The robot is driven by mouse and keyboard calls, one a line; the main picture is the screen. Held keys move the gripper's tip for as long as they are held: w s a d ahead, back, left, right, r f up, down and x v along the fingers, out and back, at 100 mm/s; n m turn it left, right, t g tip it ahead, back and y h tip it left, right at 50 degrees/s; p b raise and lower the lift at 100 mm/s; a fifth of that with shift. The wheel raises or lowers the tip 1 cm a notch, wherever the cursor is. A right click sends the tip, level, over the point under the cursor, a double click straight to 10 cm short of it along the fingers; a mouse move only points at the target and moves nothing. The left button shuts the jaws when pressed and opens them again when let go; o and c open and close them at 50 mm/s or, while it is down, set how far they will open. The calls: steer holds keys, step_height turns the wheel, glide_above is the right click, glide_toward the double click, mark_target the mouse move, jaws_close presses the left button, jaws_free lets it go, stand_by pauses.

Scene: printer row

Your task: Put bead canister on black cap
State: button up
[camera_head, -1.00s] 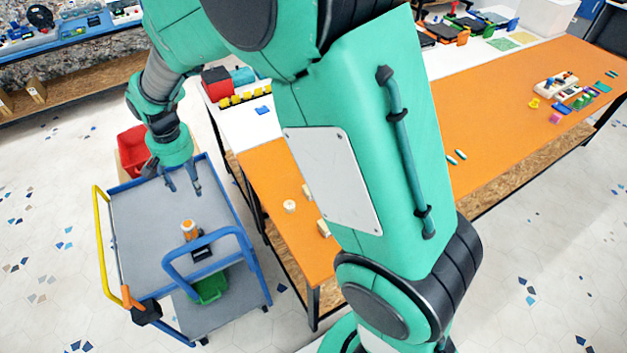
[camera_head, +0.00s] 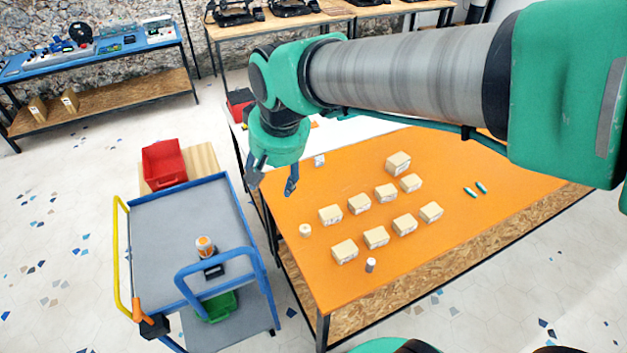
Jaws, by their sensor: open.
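A small canister with orange contents and a pale band (camera_head: 205,246) stands upright on the grey top of the blue cart; it looks like the bead canister. A small dark item (camera_head: 213,270) lies just in front of it, near the cart's blue handle. It may be the black cap, but it is too small to tell. My gripper (camera_head: 274,176) points down with its fingers spread, empty, near the left edge of the orange table. It is up and to the right of the canister in the picture, apart from it.
The orange table (camera_head: 440,165) holds several cardboard boxes (camera_head: 345,251), a small white cylinder (camera_head: 370,265) and a round cream item (camera_head: 305,230). A red bin (camera_head: 164,164) stands behind the cart (camera_head: 160,225). A green bin (camera_head: 216,306) sits on its lower shelf. The cart top's back is clear.

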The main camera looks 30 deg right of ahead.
steer(key=s+d+r+t, duration=0.1)
steer(key=s+d, duration=0.2)
steer(key=s, duration=0.4)
steer(key=s+d+r, duration=0.1)
steer(key=s+d, duration=0.2)
steer(key=s, duration=0.5)
steer(key=shift+n+t+h, duration=0.3)
steer(key=shift+t, duration=0.1)
step_height(320, 180, down, 5)
steer(key=b, duration=0.4)
steer(key=shift+r+b, duration=0.2)
steer(key=shift+b, duration=0.1)
